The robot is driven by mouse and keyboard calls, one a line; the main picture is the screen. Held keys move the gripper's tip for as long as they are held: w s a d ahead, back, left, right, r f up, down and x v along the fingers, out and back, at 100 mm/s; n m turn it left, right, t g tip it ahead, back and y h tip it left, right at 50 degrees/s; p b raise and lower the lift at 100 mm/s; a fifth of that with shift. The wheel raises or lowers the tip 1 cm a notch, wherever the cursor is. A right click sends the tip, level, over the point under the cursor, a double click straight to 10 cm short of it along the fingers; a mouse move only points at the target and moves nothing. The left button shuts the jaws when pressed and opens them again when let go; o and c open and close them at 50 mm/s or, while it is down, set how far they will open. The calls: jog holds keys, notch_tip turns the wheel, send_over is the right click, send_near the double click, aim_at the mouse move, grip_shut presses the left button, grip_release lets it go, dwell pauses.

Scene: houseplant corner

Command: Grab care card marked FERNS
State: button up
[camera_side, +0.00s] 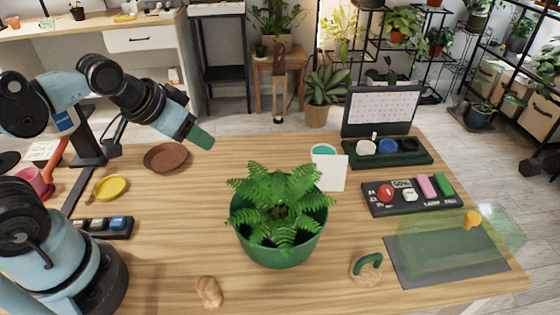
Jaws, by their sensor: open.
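A white card (331,174) stands slightly tilted behind the fern, near the back middle of the table; its lower left part is hidden by the fronds. No lettering can be read on it, so I cannot tell whether it is marked FERNS. A teal round shape with a pale rim (323,150) shows just behind its top edge. The fern (278,200) grows in a green pot (278,245) at mid-table. My gripper (203,140) is open, with a green tip, above the back left of the table. It is well to the left of the card and apart from it; nothing shows in it.
A brown saucer (166,157) lies just below and left of my gripper; a yellow dish (110,188) is further left. A dark tray (400,157) and a dark labelled holder (408,196) stand right of the card. A green-handled item (367,267) and a translucent green sheet (450,235) lie front right.

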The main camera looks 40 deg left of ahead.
jog(key=m+t+h, duration=0.1)
jog(key=m+h, duration=0.9)
jog(key=h, duration=0.1)
send_near(328, 155)
jog(key=shift+m, duration=0.3)
jog(key=x, duration=1)
jog(key=shift+w+d+f, duration=0.15)
jog(key=shift+w+d, duration=0.05)
jog(key=shift+w, duration=0.05)
grip_shut()
